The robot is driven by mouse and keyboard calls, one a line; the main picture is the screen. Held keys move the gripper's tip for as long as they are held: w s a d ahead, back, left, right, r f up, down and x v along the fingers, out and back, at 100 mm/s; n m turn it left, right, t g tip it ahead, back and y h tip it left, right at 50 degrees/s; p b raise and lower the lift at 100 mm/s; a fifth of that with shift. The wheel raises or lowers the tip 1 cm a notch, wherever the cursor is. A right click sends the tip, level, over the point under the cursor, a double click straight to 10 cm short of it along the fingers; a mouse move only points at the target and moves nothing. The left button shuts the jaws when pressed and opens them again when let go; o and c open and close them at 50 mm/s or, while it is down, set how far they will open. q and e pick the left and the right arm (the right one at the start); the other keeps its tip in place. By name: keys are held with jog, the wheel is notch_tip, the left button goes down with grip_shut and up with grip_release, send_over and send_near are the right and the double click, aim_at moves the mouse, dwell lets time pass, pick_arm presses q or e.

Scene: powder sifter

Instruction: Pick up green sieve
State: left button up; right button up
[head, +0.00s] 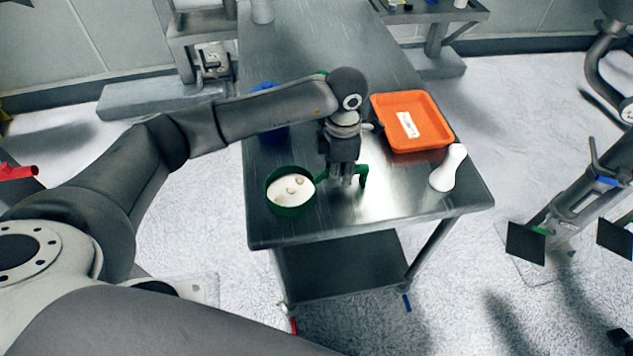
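The green sieve (270,204) is on the metal table at the front left. It is a round green bowl with white powder and a few small lumps (294,186) inside. Its green handle (364,174) reaches right and shows at both sides of my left gripper. My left gripper (347,182) points down over the handle, just right of the bowl. Its fingers hide part of the handle. I cannot tell whether they are closed on it or touch it. My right gripper is not in view.
An orange tray (432,141) with a white label lies right of the gripper. A white object (448,168) stands near the table's right edge. A blue object (268,130) is partly hidden behind my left arm. The metal table (392,208) is bare at the front right.

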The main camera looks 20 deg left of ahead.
pick_arm(q)
jog(key=shift+c, duration=1.1)
grip_shut()
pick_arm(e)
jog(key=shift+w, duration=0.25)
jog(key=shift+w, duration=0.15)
pick_arm(q)
jog(key=shift+w+r, duration=0.1)
jog(key=shift+r+b, duration=0.5)
jog(key=shift+b, duration=0.05)
jog(key=s+d+r+b, duration=0.2)
jog(key=s+r, duration=0.4)
jog(key=s+d+r+b, duration=0.2)
jog(key=s+r, duration=0.4)
jog(key=s, duration=0.1)
jog(key=shift+s+d, duration=0.15)
jog(key=shift+d, duration=0.25)
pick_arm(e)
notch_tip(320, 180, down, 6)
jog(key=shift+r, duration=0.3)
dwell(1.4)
